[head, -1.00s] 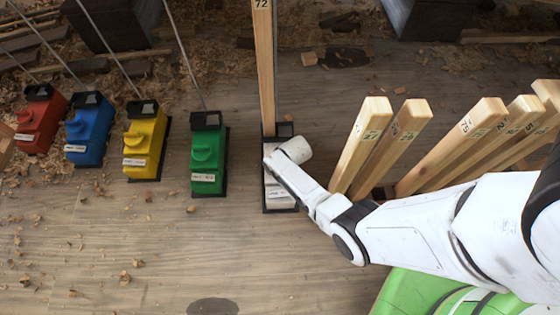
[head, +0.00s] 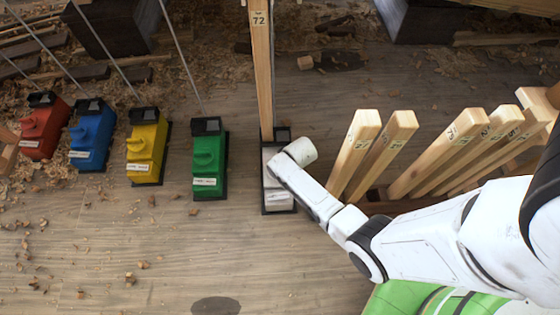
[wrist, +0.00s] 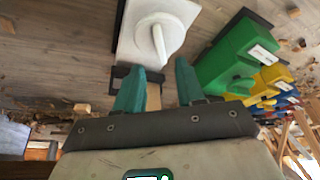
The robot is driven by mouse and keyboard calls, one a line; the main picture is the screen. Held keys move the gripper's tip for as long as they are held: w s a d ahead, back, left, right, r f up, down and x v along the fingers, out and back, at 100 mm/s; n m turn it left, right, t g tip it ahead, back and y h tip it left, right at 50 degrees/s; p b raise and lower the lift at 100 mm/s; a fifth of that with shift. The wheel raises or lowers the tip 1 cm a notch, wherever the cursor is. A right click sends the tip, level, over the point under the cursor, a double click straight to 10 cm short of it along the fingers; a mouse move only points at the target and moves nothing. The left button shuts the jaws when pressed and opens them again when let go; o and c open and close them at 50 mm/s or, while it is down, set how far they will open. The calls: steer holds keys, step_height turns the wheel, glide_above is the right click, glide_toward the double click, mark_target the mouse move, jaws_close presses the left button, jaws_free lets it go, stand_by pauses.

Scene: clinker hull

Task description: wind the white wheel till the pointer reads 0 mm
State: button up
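The white unit (head: 277,193) stands on a dark base at the foot of an upright wooden post marked 72 (head: 263,70). Its white wheel (wrist: 172,25), a round disc with a raised grip bar (wrist: 159,44), faces the wrist camera. My gripper (wrist: 161,68) has two teal fingers, open and apart, pointing at the wheel's near edge. No contact is clear, and the grip bar lies beyond the fingertips. In the head view my arm covers the wheel and gripper. I cannot make out a pointer or scale reading.
Green (head: 210,160), yellow (head: 147,147), blue (head: 91,136) and red (head: 44,127) units with rods stand in a row to the left. Several numbered wooden posts (head: 354,150) lean at right, close to my arm.

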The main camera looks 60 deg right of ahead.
steer(key=p+v, duration=0.1)
steer(key=v, duration=0.2)
steer(key=shift+s+r, duration=0.1)
steer(key=shift+r, duration=0.1)
